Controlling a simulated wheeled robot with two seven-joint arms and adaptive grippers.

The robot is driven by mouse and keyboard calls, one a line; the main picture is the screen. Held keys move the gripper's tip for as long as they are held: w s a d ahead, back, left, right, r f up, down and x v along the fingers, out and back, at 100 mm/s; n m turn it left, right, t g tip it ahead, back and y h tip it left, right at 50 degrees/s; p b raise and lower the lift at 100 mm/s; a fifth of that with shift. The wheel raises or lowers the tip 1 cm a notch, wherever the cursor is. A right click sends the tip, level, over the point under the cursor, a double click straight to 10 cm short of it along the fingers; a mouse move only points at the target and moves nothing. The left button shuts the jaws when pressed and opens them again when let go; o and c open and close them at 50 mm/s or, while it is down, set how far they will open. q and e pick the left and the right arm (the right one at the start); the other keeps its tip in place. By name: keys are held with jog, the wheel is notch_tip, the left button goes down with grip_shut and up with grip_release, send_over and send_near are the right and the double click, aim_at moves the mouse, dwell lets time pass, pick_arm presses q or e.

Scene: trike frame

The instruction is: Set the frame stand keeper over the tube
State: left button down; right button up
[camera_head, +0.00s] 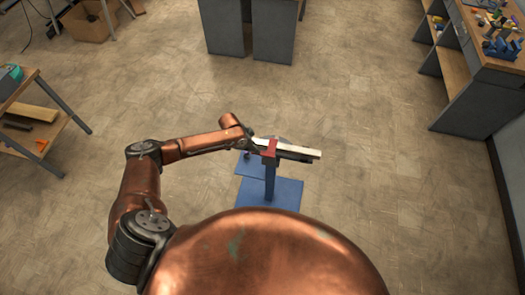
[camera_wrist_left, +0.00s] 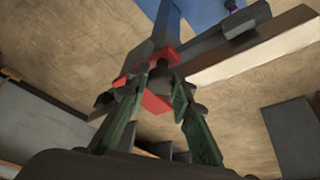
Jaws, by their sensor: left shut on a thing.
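A blue frame stand (camera_head: 270,184) stands on the floor ahead of me, with a red keeper (camera_head: 269,148) at the top of its post. The red keeper also shows in the wrist view (camera_wrist_left: 155,103). A long pale bar (camera_head: 301,151) and a dark tube beside it (camera_head: 296,157) extend right from the stand top; both cross the upper right of the wrist view. My left gripper (camera_head: 258,144) is at the stand top. In the wrist view its fingers (camera_wrist_left: 160,88) are shut on the red keeper around a dark knob. Whether the keeper lies across the tube is unclear.
A workbench with tools (camera_head: 490,40) stands at the upper right. Grey cabinets (camera_head: 273,35) stand at the back. A wooden shelf (camera_head: 32,140) is at the left, and a cardboard box (camera_head: 88,22) at the upper left. The floor around the stand is clear.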

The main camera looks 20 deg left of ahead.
pick_arm(q)
jog(key=shift+w+a+r, duration=0.1)
jog(key=shift+w, duration=0.05)
jog(key=c, duration=2.2)
grip_release()
jog(key=shift+o, duration=1.1)
jog(key=shift+w, duration=0.1)
jog(key=o, duration=0.3)
pick_arm(e)
jog(key=shift+w+a, duration=0.3)
jog(key=shift+w, duration=0.25)
jog(key=shift+w+a, duration=0.25)
jog(key=shift+w, duration=0.3)
pick_arm(q)
jog(key=v, duration=1.2)
pick_arm(e)
jog(key=shift+s+d, duration=0.3)
